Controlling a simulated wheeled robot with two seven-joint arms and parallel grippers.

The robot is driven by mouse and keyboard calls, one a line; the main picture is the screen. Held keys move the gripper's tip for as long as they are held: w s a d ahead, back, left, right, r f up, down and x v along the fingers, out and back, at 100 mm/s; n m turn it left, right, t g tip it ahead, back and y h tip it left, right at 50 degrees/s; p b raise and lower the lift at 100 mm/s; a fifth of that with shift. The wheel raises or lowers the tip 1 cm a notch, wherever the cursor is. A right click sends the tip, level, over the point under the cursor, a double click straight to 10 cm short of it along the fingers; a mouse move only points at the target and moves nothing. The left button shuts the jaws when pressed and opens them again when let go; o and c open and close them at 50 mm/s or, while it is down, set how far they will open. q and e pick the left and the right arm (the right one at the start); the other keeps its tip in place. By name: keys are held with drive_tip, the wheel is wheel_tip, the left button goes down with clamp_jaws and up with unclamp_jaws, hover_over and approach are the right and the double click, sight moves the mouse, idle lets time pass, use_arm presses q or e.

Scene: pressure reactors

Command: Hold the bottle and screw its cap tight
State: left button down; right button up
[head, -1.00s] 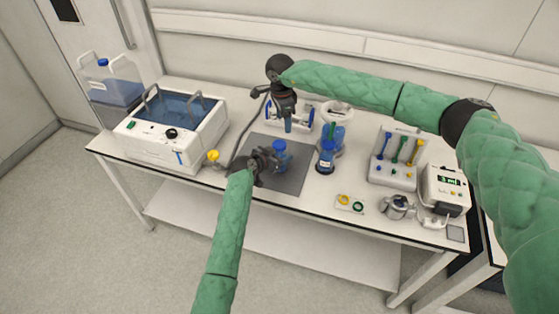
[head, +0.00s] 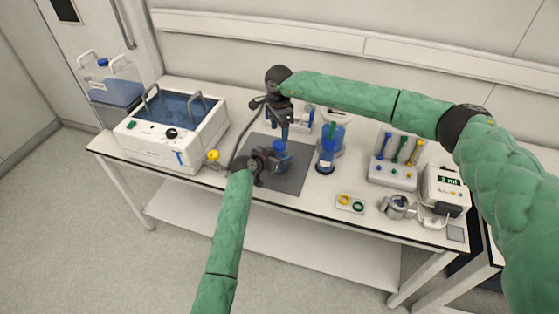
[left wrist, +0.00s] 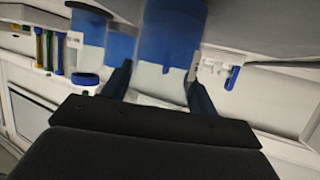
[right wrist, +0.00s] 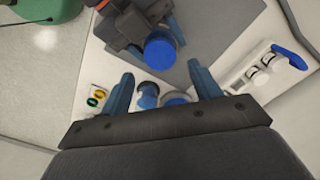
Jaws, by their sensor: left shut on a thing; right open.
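The bottle (head: 282,164) has a blue cap (head: 279,147) and stands upright over the grey mat; I cannot tell whether its base touches the mat. My left gripper (head: 275,160) is shut on the bottle's side. In the left wrist view the bottle (left wrist: 168,40) sits between the fingers. My right gripper (head: 284,130) is open and points down above the cap, apart from it. In the right wrist view the cap (right wrist: 160,49) lies beyond the open, empty fingers of the right gripper (right wrist: 163,88). I cannot tell how far the cap is screwed on.
A blue-capped bottle (head: 326,160) stands right of the mat (head: 290,184). A water bath (head: 150,148) is at left, with a yellow-topped item (head: 213,156) beside it. A tool rack (head: 390,177), a metal cup (head: 397,207) and a display device (head: 447,188) stand at right.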

sight(279, 144)
drive_tip(key=shift+f, duration=3)
drive_tip(key=c, duration=1)
drive_tip(key=shift+m, duration=1.6)
drive_tip(key=o, duration=1.1)
drive_tip(key=shift+r, duration=0.1)
drive_tip(key=shift+r, duration=2.2)
